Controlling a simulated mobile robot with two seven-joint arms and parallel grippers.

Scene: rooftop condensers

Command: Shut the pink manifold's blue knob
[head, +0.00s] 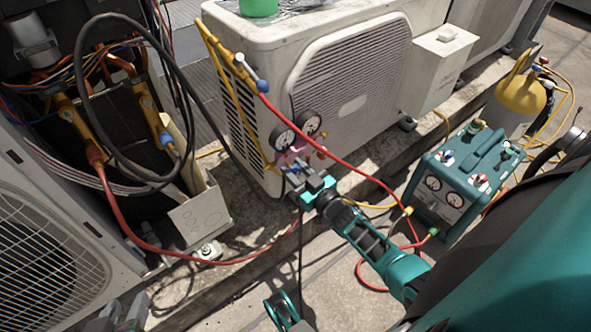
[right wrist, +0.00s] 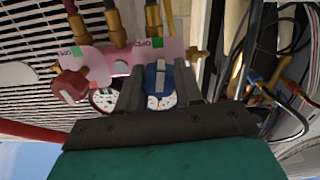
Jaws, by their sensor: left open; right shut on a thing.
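The pink manifold (head: 296,155) hangs at the corner of the white condenser, with two round gauges (head: 283,137) above it. In the right wrist view the pink manifold (right wrist: 110,62) fills the upper middle. Its blue knob (right wrist: 160,75) sits between the fingers of my right gripper (right wrist: 160,92), which is shut on it. A red knob (right wrist: 70,86) is at the manifold's other end. In the head view my right gripper (head: 306,180) is at the manifold's lower side and hides much of the knob. My left gripper (head: 125,316) is open and empty at the bottom left edge.
The white condenser (head: 345,80) stands behind the manifold. A red hose (head: 335,142) crosses in front of it. A teal recovery machine (head: 462,175) and yellow cylinder (head: 518,95) stand right. An open unit with wires (head: 110,90) is left.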

